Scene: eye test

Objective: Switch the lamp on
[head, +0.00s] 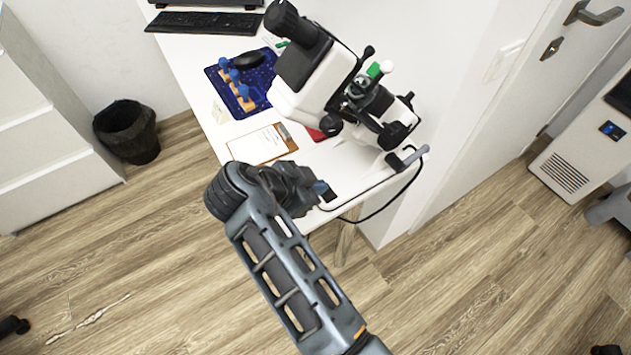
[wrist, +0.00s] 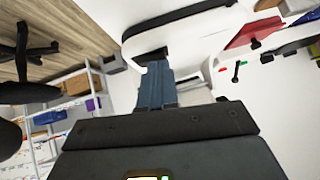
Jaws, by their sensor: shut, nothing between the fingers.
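A white and black optical instrument (head: 305,95) with a black eyepiece tube stands on the white desk; it looks like a slit lamp. I cannot pick out its switch or see whether it is lit. My gripper (head: 322,193) is at the desk's front edge, below and left of the instrument's base in the head view, and apart from it as far as I can tell. In the wrist view my gripper (wrist: 157,85) has its fingers together with nothing between them. A white body with a black edge (wrist: 185,38) lies beyond the fingertips; I cannot tell which part it is.
The desk (head: 192,75) carries a keyboard (head: 205,22), a blue mat (head: 213,84) with a black mouse (head: 248,59), and a clipboard (head: 256,146). A black cable (head: 400,195) hangs at its front right. A bin (head: 127,130) stands left. The floor in front is mostly open.

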